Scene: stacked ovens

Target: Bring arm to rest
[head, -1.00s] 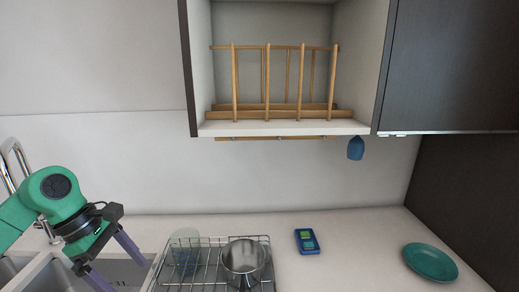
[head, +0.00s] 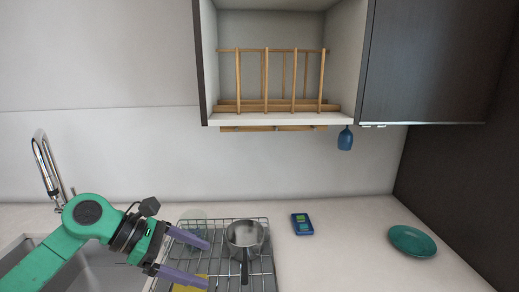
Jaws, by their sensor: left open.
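My left gripper (head: 209,265) is at the lower left of the head view, on a green arm that comes in from the left. Its two purple fingers are apart and point right, over the left part of the wire dish rack (head: 262,220). I see nothing between the fingers. A yellow thing (head: 190,288) shows partly below the lower finger. A clear glass (head: 194,215) stands behind the upper finger and is partly hidden. My right gripper is not in view.
A metal pot (head: 245,237) with a dark handle sits on the rack. A blue device (head: 302,224) and a teal plate (head: 412,241) lie on the counter. The sink and faucet (head: 45,165) are at left. A wooden plate rack (head: 266,80) and a hanging blue glass (head: 345,139) are above.

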